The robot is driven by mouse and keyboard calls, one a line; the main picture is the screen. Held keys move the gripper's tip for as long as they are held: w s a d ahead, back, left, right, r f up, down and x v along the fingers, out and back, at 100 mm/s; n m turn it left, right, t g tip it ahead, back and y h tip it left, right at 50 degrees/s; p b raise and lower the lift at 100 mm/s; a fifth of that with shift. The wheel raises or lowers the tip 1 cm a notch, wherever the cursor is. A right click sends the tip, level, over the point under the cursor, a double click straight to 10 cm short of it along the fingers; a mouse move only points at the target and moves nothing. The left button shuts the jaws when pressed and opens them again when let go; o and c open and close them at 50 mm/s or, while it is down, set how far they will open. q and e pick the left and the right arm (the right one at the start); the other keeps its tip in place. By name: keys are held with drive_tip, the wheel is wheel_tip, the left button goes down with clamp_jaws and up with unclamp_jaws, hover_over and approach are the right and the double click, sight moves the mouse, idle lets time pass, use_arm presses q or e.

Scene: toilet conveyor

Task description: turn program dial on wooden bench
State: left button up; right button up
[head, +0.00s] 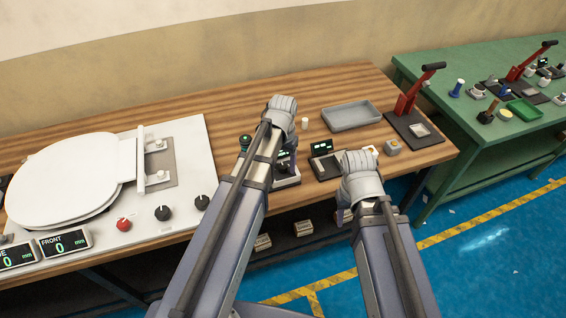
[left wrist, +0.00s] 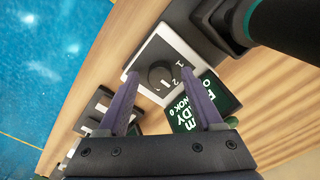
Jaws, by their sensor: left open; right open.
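My left gripper (left wrist: 163,82) is open, with a purple finger on each side of the dial in the picture. Whether the fingers touch it I cannot tell.
A black cylinder with a teal rim (left wrist: 270,25) stands close to the dial. A grey tray (head: 351,115) and a red-lever press (head: 412,100) stand farther right. A white toilet seat rig (head: 190,145) fills the left. A green table (head: 460,70) stands beyond the bench.

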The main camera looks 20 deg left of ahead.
sight(283, 166)
use_arm(q)
drive_tip(key=shift+r+p, duration=3.75)
drive_tip(key=shift+r, duration=0.15)
drive_tip(key=shift+f, duration=0.1)
drive_tip(key=s+d+f+m+y+b, duration=0.1)
drive_tip(key=s+d, duration=0.9)
drive_tip(key=s, duration=0.4)
drive_tip(key=shift+s+d+m, duration=0.2)
drive_tip(key=shift+d+m, duration=0.1)
